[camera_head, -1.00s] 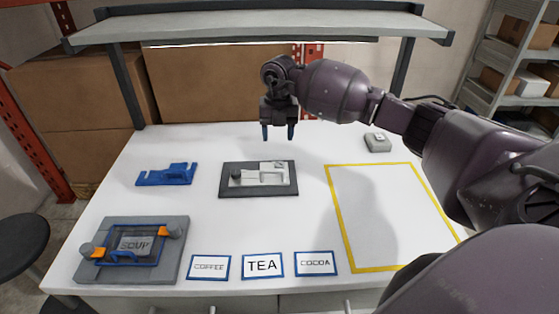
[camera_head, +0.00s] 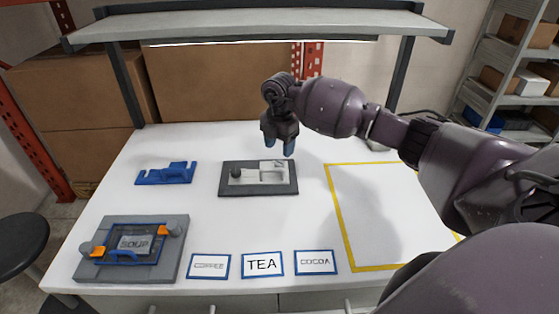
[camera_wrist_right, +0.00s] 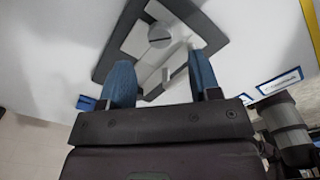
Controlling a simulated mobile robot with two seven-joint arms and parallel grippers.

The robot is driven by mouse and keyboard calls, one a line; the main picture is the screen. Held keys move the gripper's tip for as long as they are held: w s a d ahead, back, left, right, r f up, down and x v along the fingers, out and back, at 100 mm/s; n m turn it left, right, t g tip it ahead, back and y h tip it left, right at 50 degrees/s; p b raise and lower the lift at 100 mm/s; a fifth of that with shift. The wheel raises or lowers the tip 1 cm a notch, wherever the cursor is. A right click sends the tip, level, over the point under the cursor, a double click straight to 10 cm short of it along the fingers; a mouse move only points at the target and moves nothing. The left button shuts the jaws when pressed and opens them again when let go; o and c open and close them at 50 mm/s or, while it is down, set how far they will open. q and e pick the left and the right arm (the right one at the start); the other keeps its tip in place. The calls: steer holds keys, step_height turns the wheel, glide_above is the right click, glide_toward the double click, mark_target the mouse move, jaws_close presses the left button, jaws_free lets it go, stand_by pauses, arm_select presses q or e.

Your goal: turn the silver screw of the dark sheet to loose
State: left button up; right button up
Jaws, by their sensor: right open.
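The dark sheet (camera_head: 229,189) lies flat in the middle of the white table, with a pale grey fitting (camera_head: 268,178) on it. A round, slotted, silver-grey screw (camera_wrist_right: 160,36) shows on the fitting in the right wrist view. In the head view a dark round knob (camera_head: 236,173) sits at the fitting's left end; I cannot tell if it is that screw. My right gripper (camera_head: 278,149) is open and empty, above the sheet's far edge. Its blue fingertips (camera_wrist_right: 162,75) are apart in the wrist view, with the screw beyond them, not between them. My left gripper is not in view.
A blue bracket (camera_head: 166,175) lies left of the sheet. A grey panel with a SOUP label (camera_head: 135,243) is at front left. COFFEE (camera_head: 209,266), TEA (camera_head: 262,264) and COCOA (camera_head: 315,262) cards lie along the front. A yellow outline (camera_head: 338,219) bounds clear table at right.

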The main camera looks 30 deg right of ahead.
mark_target(280, 163)
step_height(280, 163, down, 4)
steer(key=shift+f, duration=0.85)
steer(key=c, duration=0.9)
steer(key=shift+c, duration=0.2)
